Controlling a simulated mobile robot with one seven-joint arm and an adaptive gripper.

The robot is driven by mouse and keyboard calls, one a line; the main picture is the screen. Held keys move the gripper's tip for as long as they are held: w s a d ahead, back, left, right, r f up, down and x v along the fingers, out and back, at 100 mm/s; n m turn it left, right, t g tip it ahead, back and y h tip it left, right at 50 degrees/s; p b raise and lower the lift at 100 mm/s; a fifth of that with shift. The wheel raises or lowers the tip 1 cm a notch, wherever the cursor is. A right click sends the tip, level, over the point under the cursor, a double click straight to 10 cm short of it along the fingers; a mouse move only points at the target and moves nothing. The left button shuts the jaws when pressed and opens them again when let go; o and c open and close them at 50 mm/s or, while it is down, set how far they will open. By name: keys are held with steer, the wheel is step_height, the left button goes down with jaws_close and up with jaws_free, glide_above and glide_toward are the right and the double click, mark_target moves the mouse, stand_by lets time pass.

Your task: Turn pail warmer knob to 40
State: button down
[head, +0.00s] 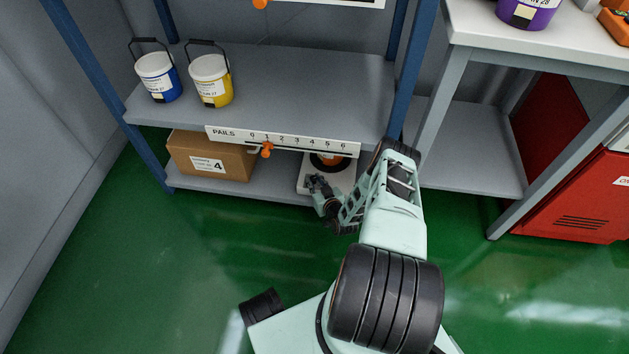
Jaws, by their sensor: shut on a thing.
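The pail warmer (344,176) is a white box with a dark round top and an orange piece on it. It stands on the low shelf under the PAILS strip. My gripper (314,182) reaches in from the right and is at the front face of the warmer, its fingers shut on the knob. The fingers cover the knob, so its pointer and the numbers around it cannot be read.
A cardboard box (190,157) marked 4 sits left of the warmer on the low shelf. The PAILS scale strip (300,142) with an orange slider (267,149) hangs above. Blue (158,77) and yellow (211,81) pails stand higher. A blue post (402,90) is near my arm.

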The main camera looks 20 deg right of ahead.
steer(key=shift+a, duration=0.1)
steer(key=shift+a+m+h+p, duration=0.2)
steer(key=shift+m+h+p, duration=0.1)
steer(key=shift+m+h, duration=0.75)
steer(key=m+h, duration=0.1)
steer(key=m+g+h, duration=0.1)
steer(key=m+h, duration=0.1)
steer(key=h, duration=0.1)
steer(key=shift+w+a+m+g, duration=0.2)
steer(key=shift+a+m+g, duration=0.05)
steer(key=shift+g, duration=0.15)
steer(key=m+g+h, duration=0.1)
steer(key=m, duration=0.1)
steer(key=m+g+h, duration=0.2)
steer(key=shift+w+a+h+b, duration=0.15)
steer(key=shift+w+h+b, duration=0.05)
steer(key=shift+h+b, duration=0.1)
steer(key=shift+w+m+g+h, duration=0.1)
steer(key=shift+m+g+h, duration=0.55)
steer(key=shift+m+g, duration=0.65)
steer(key=shift+g, duration=0.1)
steer(key=c, duration=1.7)
jaws_free()
